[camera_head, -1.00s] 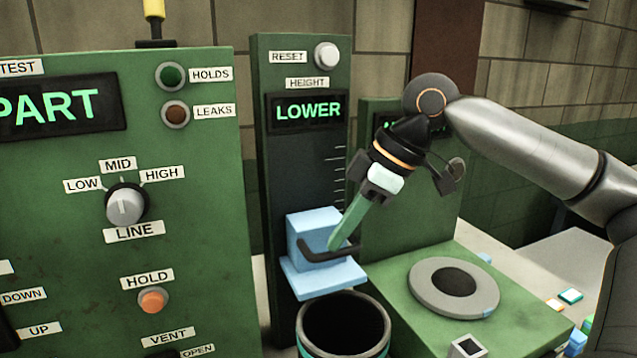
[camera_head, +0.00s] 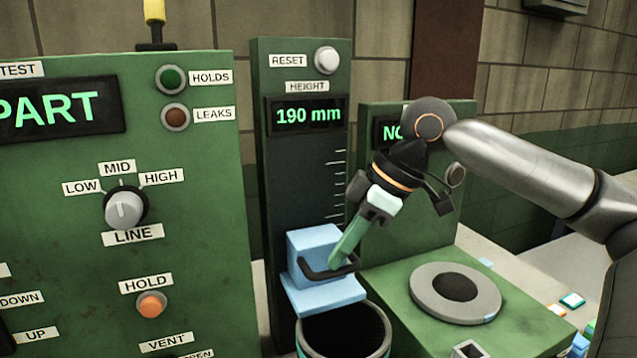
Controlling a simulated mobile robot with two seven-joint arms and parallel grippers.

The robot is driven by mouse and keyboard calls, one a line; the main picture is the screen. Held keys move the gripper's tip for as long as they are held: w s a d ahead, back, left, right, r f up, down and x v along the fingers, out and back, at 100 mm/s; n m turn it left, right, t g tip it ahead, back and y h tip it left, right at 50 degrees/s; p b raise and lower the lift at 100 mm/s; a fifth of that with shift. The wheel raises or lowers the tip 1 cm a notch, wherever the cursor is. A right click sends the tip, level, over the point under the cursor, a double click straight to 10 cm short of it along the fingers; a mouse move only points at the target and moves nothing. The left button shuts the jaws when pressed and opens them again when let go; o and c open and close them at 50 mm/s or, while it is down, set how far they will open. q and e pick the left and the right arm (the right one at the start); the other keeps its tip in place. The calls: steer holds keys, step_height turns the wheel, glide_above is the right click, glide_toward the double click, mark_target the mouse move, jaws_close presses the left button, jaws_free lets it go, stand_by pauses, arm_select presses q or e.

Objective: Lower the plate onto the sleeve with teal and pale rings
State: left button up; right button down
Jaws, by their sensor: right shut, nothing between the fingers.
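The plate (camera_head: 325,297) is pale blue, joined to a pale blue block (camera_head: 312,247) with a black bar handle (camera_head: 327,270) on the height column. A dark round sleeve (camera_head: 345,338) stands open-topped just below; a bit of teal shows under its rim, and the picture's bottom edge cuts off the rest. The plate's lower edge overlaps the sleeve's back rim in the picture and appears to touch it. My right gripper (camera_head: 343,258), with green fingers, is shut with nothing between them, its tips against or just behind the handle. My left gripper is not in view.
The column's height display (camera_head: 307,114) reads 190 mm, with a white reset button (camera_head: 327,60) above. A green panel (camera_head: 190,250) with knob and buttons stands left. A grey ring (camera_head: 455,292) lies on a green stand at right; small coloured blocks (camera_head: 572,300) lie beyond.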

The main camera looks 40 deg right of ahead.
steer(key=shift+r+p, duration=1.65)
steer(key=shift+p, duration=0.35)
step_height(320, 180, up, 2)
steer(key=shift+p, duration=0.75)
step_height(320, 180, up, 3)
steer(key=shift+f, duration=0.15)
